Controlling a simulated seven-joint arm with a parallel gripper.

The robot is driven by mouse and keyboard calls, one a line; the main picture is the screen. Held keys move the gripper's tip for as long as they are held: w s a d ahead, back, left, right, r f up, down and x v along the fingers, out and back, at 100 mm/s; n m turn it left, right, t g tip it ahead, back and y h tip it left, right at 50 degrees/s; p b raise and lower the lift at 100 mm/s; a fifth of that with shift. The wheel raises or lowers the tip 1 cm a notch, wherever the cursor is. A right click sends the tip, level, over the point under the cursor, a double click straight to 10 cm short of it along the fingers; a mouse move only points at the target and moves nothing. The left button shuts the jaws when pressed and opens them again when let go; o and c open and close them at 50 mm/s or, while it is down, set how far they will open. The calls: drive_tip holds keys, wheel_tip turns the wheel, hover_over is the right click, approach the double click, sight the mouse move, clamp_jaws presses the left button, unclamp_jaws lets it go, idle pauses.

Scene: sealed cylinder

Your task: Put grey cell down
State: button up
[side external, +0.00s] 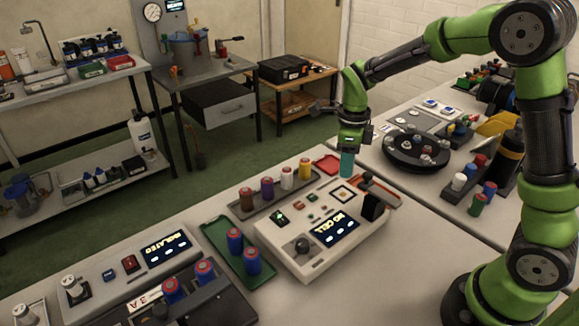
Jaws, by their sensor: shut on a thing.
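My gripper (349,150) points down and is shut on a cell (347,165). The cell hangs upright and looks teal rather than grey. It is in front of the wall side of the bench, above the back of a white tester (290,251) whose display (334,229) reads "NO CELL". Its lower end shows near a square framed spot (343,194) on the tester's top. I cannot tell the exact gap below it. A whitish cell (287,178) stands in a dark rack (262,211) behind the tester, with brown, purple and yellow cells.
A green tray (216,242) holds two blue cells (235,240). A black block (373,207) rises at the tester's right. A round dark carousel (392,155) and more cells stand on the right bench.

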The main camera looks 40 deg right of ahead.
sight(343, 194)
drive_tip(key=shift+f, duration=3.1)
drive_tip(key=shift+f, duration=0.1)
drive_tip(key=shift+f, duration=0.1)
drive_tip(key=o, duration=1.1)
